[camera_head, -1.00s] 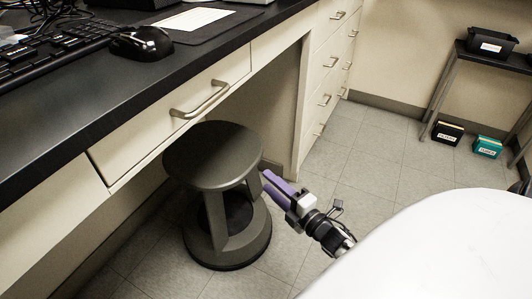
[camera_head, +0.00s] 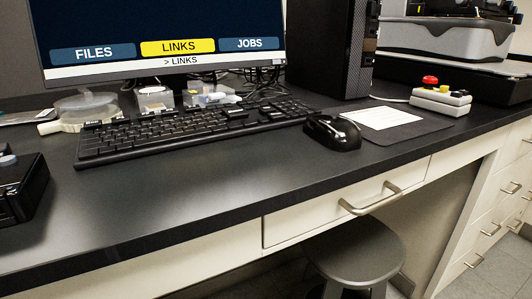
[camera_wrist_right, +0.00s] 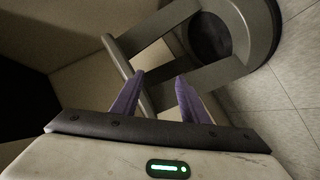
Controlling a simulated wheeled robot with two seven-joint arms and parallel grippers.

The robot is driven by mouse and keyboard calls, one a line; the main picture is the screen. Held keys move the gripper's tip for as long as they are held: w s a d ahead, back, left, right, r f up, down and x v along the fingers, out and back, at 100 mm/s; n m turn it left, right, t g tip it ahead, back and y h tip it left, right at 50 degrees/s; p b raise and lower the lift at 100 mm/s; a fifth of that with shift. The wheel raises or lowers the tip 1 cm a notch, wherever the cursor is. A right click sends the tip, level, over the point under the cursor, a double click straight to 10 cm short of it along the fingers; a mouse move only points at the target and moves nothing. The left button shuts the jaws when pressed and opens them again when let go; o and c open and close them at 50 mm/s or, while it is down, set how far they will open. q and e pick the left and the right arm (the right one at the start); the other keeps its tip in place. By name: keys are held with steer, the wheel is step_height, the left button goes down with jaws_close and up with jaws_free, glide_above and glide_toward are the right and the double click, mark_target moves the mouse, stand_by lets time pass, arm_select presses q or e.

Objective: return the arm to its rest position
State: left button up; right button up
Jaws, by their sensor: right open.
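My right gripper (camera_wrist_right: 157,98) shows in the right wrist view with its two purple fingers apart and nothing between them. Beyond the fingers in that view is the grey stool (camera_wrist_right: 190,45), seen at a tilt; I cannot tell the exact gap to it. In the head view neither gripper nor arm is in sight. The stool (camera_head: 355,250) stands there below the desk's front edge, at the bottom right of centre.
The black desk (camera_head: 210,180) carries a keyboard (camera_head: 190,128), mouse (camera_head: 332,132), monitor (camera_head: 160,30) and a control box with a red button (camera_head: 440,98). A closed drawer (camera_head: 340,203) with a handle faces forward. Open floor (camera_wrist_right: 292,85) shows beside the stool.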

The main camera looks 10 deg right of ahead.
steer(key=s+a+r+m+g+y, duration=0.15)
steer(key=s+a+m+g, duration=0.35)
steer(key=s, duration=0.5)
steer(key=s+a+r+m+g+y, duration=0.1)
steer(key=s+a+r+m+g, duration=0.2)
steer(key=s+a, duration=0.6)
steer(key=w+a+f+t+y, duration=0.3)
steer(key=w+a+y, duration=0.15)
steer(key=a, duration=0.45)
arm_select(q)
steer(key=s+a+r+y+p, duration=0.1)
steer(key=a+r+p, duration=0.3)
steer(key=r+p, duration=0.8)
steer(key=s+p, duration=0.1)
steer(key=p, duration=0.8)
steer(key=shift+r+t+y, duration=0.25)
steer(key=shift+t+y, duration=0.05)
arm_select(e)
steer(key=s+d+r+h, duration=0.1)
steer(key=d+r, duration=0.3)
steer(key=r, duration=0.8)
steer(key=shift+s+r+t+h, duration=0.3)
steer(key=shift+t+h, duration=0.1)
steer(key=shift+h, duration=0.3)
arm_select(q)
steer(key=shift+f, duration=0.1)
arm_select(e)
steer(key=shift+d+f, duration=0.1)
steer(key=shift+f, duration=0.05)
steer(key=shift+c, duration=0.5)
